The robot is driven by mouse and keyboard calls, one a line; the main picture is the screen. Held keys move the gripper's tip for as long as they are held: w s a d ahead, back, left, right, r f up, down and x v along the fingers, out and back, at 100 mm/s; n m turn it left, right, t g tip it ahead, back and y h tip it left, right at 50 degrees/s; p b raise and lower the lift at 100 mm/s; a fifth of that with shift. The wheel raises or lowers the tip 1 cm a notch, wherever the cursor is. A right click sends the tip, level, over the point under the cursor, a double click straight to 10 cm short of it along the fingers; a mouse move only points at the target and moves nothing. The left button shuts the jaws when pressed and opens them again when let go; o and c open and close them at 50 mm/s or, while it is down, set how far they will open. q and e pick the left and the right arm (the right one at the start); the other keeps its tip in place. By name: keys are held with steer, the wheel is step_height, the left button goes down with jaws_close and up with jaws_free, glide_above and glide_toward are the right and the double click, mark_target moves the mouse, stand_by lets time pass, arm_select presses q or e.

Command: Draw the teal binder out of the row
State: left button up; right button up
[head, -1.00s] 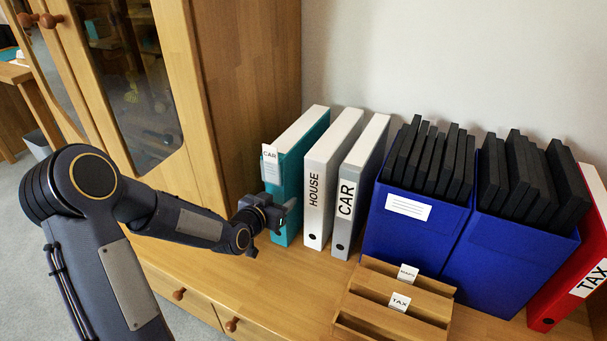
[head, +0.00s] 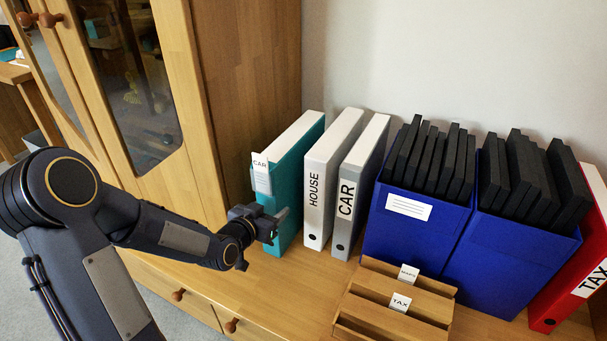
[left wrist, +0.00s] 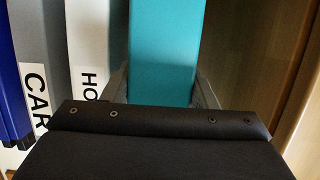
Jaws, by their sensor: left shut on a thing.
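In the left wrist view the teal spine (left wrist: 165,55) runs up between the two fingers, whose tips are partly hidden by the gripper body. My right gripper is in neither view.
A grey CAR binder (head: 350,200) stands right of HOUSE. Blue boxes (head: 415,225) of black cases and a red TAX binder (head: 575,270) follow. A wooden card rack (head: 385,310) sits in front. A wooden cabinet (head: 250,80) rises at the left. The counter before the teal binder is mostly clear.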

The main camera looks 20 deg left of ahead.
arm_select(q)
steer(key=shift+s+a, duration=0.15)
steer(key=shift+s, duration=0.85)
steer(key=o, duration=1.1)
steer(key=shift+p+v, duration=0.95)
steer(key=shift+v, duration=3.05)
